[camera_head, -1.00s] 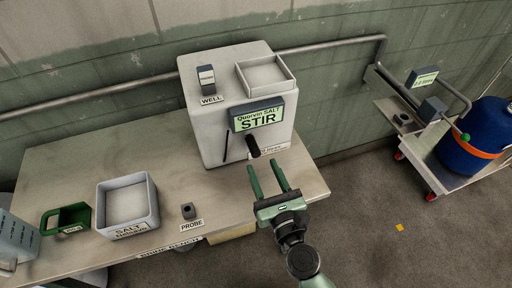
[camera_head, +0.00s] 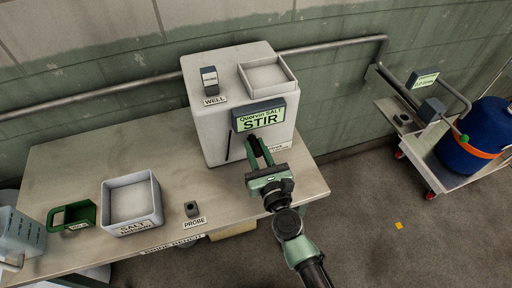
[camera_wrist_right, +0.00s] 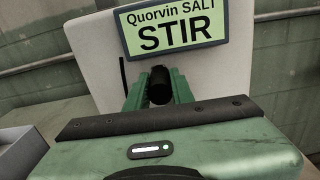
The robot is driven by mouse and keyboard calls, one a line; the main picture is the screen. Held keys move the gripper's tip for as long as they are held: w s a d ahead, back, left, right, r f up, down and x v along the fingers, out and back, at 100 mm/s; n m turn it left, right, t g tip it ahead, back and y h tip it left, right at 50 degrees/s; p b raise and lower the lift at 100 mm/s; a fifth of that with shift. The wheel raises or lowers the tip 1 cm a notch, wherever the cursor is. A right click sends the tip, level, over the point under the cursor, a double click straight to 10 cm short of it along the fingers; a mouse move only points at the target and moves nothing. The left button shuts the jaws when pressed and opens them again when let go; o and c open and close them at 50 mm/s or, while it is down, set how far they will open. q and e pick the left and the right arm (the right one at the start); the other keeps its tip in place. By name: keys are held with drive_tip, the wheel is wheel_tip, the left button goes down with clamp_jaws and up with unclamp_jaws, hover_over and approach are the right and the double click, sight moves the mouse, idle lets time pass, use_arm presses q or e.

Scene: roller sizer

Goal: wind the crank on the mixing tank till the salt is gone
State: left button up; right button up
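The mixing tank (camera_head: 215,125) is a pale box on the bench with a sign (camera_head: 259,117) reading "Quorvin SALT STIR". The same sign (camera_wrist_right: 175,30) fills the top of the right wrist view. The black crank grip (camera_wrist_right: 160,85) sits below the sign, between the green fingers of my right gripper (camera_head: 259,146). The fingers look closed in on both its sides. In the head view the fingers hide most of the crank. An open square tray (camera_head: 267,75) tops the tank; I cannot make out salt in it. My left gripper is not in view.
On the bench (camera_head: 80,160) stand a salt tray (camera_head: 130,228), a green scoop-like holder (camera_head: 72,217), a probe block (camera_head: 191,209) and a clear jug (camera_head: 22,235). A cart with a blue drum (camera_head: 480,135) stands right. A pipe runs along the wall.

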clamp_jaws()
drive_tip(key=shift+a+n, duration=0.15)
drive_tip(key=shift+n, duration=0.15)
